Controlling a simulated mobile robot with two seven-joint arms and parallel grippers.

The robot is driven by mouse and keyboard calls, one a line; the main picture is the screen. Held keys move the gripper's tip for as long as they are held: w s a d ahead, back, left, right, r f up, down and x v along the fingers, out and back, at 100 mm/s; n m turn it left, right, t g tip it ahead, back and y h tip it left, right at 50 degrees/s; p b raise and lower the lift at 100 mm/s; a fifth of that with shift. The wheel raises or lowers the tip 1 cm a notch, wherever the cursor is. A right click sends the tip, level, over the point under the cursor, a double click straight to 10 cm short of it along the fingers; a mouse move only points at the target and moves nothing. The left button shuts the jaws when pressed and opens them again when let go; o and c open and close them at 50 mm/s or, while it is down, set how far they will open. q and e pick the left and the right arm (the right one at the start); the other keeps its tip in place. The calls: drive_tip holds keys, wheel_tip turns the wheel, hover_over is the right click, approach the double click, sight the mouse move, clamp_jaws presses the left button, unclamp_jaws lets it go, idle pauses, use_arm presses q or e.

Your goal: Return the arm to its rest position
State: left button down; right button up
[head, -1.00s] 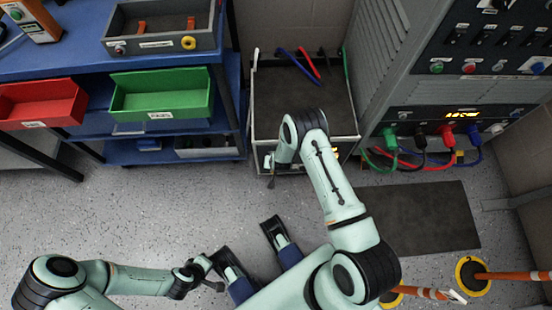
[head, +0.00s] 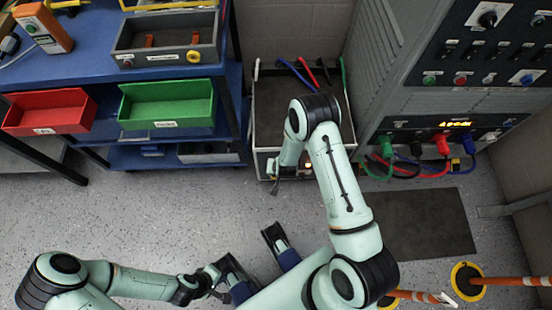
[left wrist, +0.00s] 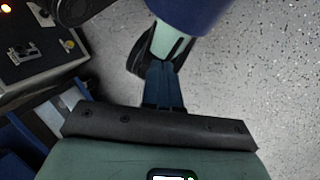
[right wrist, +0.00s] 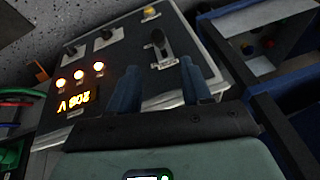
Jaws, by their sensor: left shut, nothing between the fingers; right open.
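My left gripper (head: 218,284) is low in the head view, beside my own body and over the floor. In the left wrist view its blue fingers (left wrist: 163,88) are together with nothing between them. My right arm reaches forward over the grey cart (head: 262,128), and its bent wrist hides part of the cart. The right gripper (head: 275,184) shows only partly in the head view, at the cart's near edge. In the right wrist view its blue fingers (right wrist: 160,88) are apart and empty, in front of a control panel (right wrist: 125,62) with a lit display.
A blue shelf with red (head: 48,112) and green (head: 167,104) bins stands on the left. A grey cabinet (head: 450,105) with coloured plugs and cables stands on the right. A dark mat (head: 425,225) and orange-striped posts (head: 515,280) are at lower right. Floor left of centre is clear.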

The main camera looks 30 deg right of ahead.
use_arm(q)
wheel_tip(320, 180, up, 13)
drive_tip(key=p, duration=1.3)
drive_tip(key=shift+w+g+p, duration=0.3)
use_arm(e)
drive_tip(key=s+a+r+n+g+y, duration=0.2)
drive_tip(key=s+a+r, duration=0.4)
drive_tip(key=s, duration=0.4)
drive_tip(key=s+a+r+n+g+y, duration=0.2)
drive_tip(key=s+a+r, duration=0.4)
drive_tip(key=s+r, duration=0.3)
drive_tip(key=shift+s+a+g, duration=0.25)
drive_tip(key=shift+s+g, duration=0.25)
drive_tip(key=shift+s, duration=0.6)
drive_tip(key=shift+r, duration=0.1)
